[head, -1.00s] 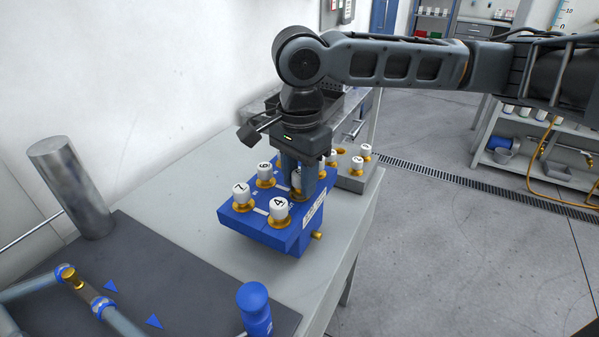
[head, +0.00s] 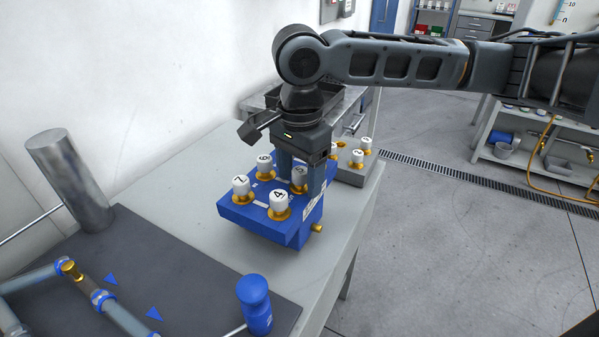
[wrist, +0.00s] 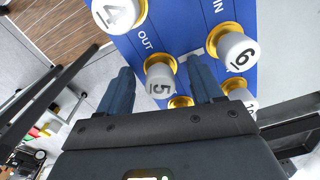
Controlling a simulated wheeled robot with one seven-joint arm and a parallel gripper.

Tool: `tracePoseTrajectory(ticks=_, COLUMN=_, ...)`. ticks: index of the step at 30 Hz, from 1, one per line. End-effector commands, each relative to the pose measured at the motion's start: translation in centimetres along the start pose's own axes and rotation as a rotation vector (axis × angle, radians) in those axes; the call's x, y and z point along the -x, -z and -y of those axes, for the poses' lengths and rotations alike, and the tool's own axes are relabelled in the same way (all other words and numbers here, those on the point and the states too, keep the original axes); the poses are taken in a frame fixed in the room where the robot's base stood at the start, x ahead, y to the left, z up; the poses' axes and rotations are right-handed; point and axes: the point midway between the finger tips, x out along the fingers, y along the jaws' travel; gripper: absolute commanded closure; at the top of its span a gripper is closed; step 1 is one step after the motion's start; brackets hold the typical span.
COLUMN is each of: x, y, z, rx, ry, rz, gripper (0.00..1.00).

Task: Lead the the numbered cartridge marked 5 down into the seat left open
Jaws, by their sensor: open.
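The cartridge marked 5 (head: 299,175) stands upright on the blue block (head: 262,226). In the wrist view the white cap of cartridge 5 (wrist: 160,82) shows a gold collar at its base, like its neighbours, and it looks seated beside the word OUT. My gripper (head: 300,186) is over the block's right part. In the wrist view my gripper (wrist: 158,68) is open, one finger on each side of cartridge 5, with gaps visible. Cartridges 4 (head: 279,201), 7 (head: 241,186) and 6 (head: 264,163) stand in gold collars around it. The lower part of cartridge 5 is partly hidden in the head view.
A grey block with small numbered cartridges (head: 358,172) stands behind the blue block. The bench's right edge drops to the floor.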

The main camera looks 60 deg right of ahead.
Motion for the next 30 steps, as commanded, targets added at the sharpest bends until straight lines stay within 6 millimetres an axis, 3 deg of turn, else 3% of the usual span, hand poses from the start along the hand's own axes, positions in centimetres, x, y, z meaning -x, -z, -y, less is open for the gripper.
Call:
tracePoseTrajectory(ticks=8, x=0.3, y=0.0, z=0.0, rx=0.000, ry=0.001, rz=0.000, gripper=0.34)
tracePoseTrajectory(ticks=21, x=6.5, y=0.0, z=0.0, rx=0.000, ry=0.001, rz=0.000, gripper=0.34)
tracePoseTrajectory(ticks=30, x=8.9, y=0.0, z=0.0, rx=0.000, ry=0.000, rz=0.001, gripper=0.34)
